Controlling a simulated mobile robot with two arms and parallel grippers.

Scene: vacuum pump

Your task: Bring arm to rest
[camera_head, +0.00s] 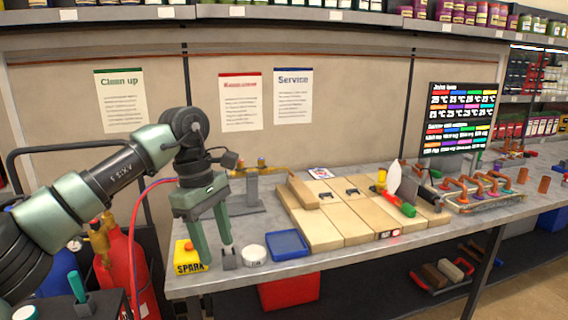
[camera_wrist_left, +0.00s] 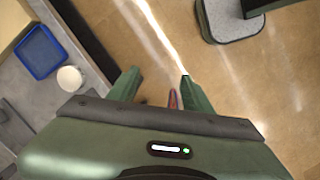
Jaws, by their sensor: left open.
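My left gripper (camera_head: 215,258) hangs from the green and black arm at the left end of the workbench (camera_head: 370,243), fingers pointing down. It is open. In the left wrist view its two green fingers (camera_wrist_left: 155,85) stand apart over the floor beside the bench edge, with nothing seen held between them. A thin red item shows between or beyond the fingers; I cannot tell what it is. My right gripper does not show in either view.
A yellow SPARK box (camera_head: 188,257), a white round tin (camera_head: 254,255) and a blue tray (camera_head: 288,245) lie near the gripper. Wooden boards (camera_head: 345,226) fill mid-bench. Red cylinders (camera_head: 120,270) stand left. The wrist view shows open floor (camera_wrist_left: 250,80).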

